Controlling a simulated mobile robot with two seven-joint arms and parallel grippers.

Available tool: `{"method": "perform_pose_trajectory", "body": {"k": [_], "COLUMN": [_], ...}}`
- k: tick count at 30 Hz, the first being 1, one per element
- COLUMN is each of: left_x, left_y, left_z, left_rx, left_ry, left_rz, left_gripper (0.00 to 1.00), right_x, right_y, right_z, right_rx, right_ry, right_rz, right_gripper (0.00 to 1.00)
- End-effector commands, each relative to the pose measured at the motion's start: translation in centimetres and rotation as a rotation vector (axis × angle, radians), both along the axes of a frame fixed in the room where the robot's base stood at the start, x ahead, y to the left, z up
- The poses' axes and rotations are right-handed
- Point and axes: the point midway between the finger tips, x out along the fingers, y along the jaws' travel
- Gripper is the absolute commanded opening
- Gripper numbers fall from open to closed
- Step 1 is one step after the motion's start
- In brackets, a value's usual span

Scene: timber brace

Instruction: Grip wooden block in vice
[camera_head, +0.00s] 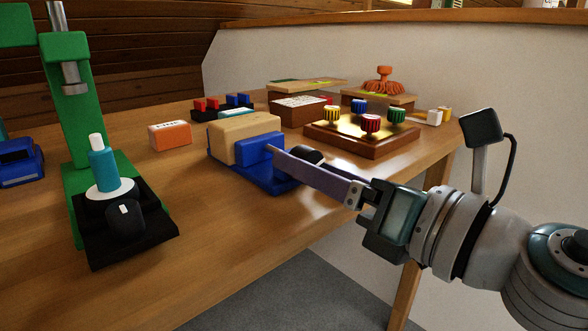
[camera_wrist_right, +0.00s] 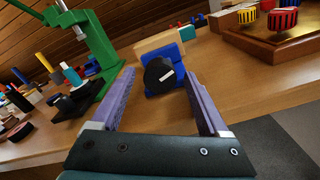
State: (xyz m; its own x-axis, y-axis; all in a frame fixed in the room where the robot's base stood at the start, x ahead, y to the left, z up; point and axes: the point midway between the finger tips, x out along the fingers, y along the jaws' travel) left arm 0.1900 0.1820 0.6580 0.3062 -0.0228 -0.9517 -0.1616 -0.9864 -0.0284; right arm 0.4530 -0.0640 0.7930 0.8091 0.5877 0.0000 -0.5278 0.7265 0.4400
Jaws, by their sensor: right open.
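The wooden block (camera_head: 243,132) is pale and sits in the blue vice (camera_head: 262,178) on the table; it also shows in the right wrist view (camera_wrist_right: 158,44). The vice's black knob (camera_wrist_right: 159,74) has a white mark and faces the right wrist camera; in the head view the knob (camera_head: 306,154) is partly behind a finger. My right gripper (camera_head: 276,152) has long purple fingers and is open. In the wrist view its fingertips (camera_wrist_right: 160,76) stand on either side of the knob, with no visible contact. My left gripper is out of view.
A green press (camera_head: 68,105) with a black base stands left of the vice. An orange box (camera_head: 170,135) is behind it. A wooden board with coloured knobs (camera_head: 360,136) lies to the right. The table front (camera_head: 210,235) is clear.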

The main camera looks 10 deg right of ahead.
Motion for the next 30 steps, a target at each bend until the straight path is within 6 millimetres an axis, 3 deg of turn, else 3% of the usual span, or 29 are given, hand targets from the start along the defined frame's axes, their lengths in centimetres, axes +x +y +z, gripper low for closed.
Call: {"method": "perform_pose_trajectory", "body": {"k": [5, 18, 30], "left_x": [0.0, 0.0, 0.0], "left_y": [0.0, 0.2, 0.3], "left_z": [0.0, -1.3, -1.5], "left_rx": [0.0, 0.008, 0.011], "left_ry": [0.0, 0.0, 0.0], "left_rz": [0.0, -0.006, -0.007], "left_gripper": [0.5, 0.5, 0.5], "right_x": [-0.9, -7.1, -8.0], "right_y": [-0.7, -5.1, -5.9], "right_z": [-0.1, -0.3, 0.0], "right_rx": [-0.002, -0.002, -0.001], "right_ry": [0.002, 0.002, -0.001], "right_rz": [-0.001, -0.001, 0.0], "right_gripper": [0.78, 0.78, 0.78]}}
